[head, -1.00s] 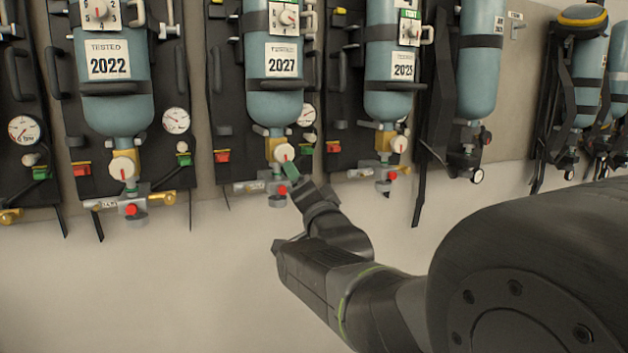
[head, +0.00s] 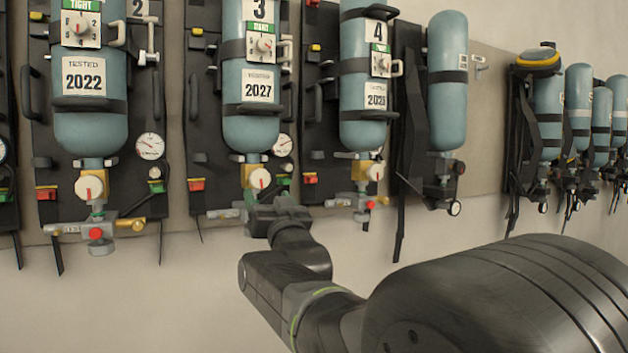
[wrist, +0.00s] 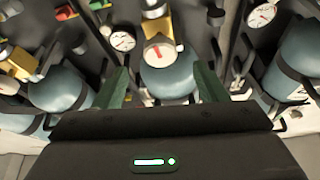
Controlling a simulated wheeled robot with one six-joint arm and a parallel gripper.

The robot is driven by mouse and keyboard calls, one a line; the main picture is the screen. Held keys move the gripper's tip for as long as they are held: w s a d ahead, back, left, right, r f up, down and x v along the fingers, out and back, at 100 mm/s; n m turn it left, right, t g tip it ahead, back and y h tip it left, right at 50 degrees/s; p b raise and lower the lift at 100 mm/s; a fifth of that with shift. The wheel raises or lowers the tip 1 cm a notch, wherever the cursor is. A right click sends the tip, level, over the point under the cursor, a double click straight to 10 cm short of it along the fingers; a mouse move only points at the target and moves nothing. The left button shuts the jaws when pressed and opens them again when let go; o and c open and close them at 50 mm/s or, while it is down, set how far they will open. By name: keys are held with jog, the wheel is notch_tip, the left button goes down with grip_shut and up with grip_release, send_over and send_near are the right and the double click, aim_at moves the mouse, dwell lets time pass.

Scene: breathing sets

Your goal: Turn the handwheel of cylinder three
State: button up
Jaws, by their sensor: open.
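Cylinder three (head: 250,125) is a blue-grey bottle with a "3" plate and a "2027" label, mounted upright on a black backplate. Its handwheel (head: 259,179) is a round cream knob with a red mark, at the brass valve under the bottle. My gripper (head: 264,206) is just below the handwheel and hides part of the valve fittings there. In the wrist view the handwheel (wrist: 159,51) is just beyond the two green fingers, centred between them. The fingers are spread apart with nothing between them, and I see no contact with the handwheel.
Cylinder two (head: 90,125), labelled 2022, hangs to the left and cylinder four (head: 363,120) to the right, each with its own handwheel. A pressure gauge (head: 282,145) is right of cylinder three's valve. The wall (head: 130,290) below is bare.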

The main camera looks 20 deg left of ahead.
aim_at(260, 182)
jog(key=p+x, duration=0.1)
jog(key=x, duration=0.7)
jog(key=shift+w+a, duration=0.2)
jog(key=shift+w, duration=0.05)
jog(key=c, duration=1)
jog(key=shift+m, duration=0.4)
jog(key=shift+m+t+h, duration=0.4)
jog(key=shift+m+h, duration=0.1)
jog(key=shift+m, duration=0.3)
